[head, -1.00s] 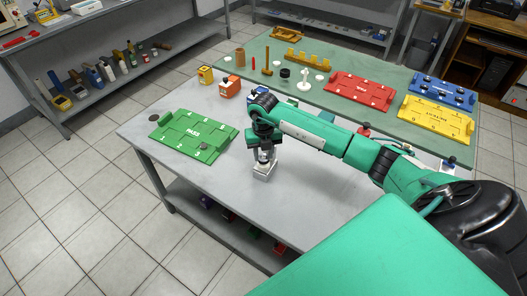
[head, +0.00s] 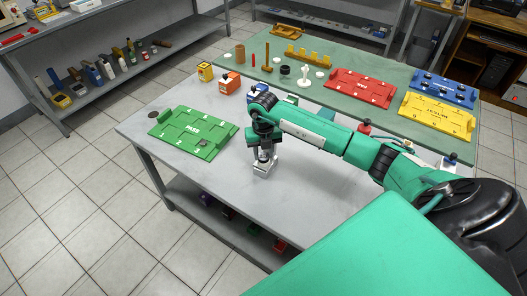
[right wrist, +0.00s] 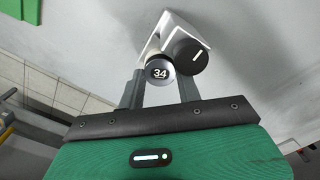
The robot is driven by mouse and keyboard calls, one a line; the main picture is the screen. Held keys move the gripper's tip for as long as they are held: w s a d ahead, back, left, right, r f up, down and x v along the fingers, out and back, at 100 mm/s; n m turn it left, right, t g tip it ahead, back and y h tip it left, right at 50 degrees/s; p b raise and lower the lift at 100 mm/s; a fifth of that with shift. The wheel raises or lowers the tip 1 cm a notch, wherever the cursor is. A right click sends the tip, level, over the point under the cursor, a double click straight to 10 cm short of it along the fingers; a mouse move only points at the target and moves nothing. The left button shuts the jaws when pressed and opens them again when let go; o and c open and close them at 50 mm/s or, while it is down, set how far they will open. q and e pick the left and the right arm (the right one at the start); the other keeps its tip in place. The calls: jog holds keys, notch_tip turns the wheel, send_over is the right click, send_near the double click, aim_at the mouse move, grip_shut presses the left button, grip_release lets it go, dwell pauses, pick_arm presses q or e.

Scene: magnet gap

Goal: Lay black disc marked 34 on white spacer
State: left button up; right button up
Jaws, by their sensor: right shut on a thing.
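The black disc marked 34 (right wrist: 159,71) shows in the right wrist view between the fingertips of my right gripper (right wrist: 161,84). The gripper is shut on it, and its pale side shows below the dark face. In the head view my right gripper (head: 265,153) points down at the white block (head: 264,170) on the grey table. I cannot make out the white spacer for certain. My left gripper is not in view.
Yellow (head: 205,72) and orange (head: 229,84) boxes stand behind. The green mat holds red (head: 360,87), yellow and blue trays. The grey table's front is clear.

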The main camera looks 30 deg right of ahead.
jog(key=shift+f, duration=0.15)
jog(key=o, duration=1)
jog(key=c, duration=0.5)
jog(key=shift+r+p, duration=1.4)
jog(key=shift+r, duration=0.95)
jog(key=o, duration=0.6)
jog(key=shift+c, duration=0.2)
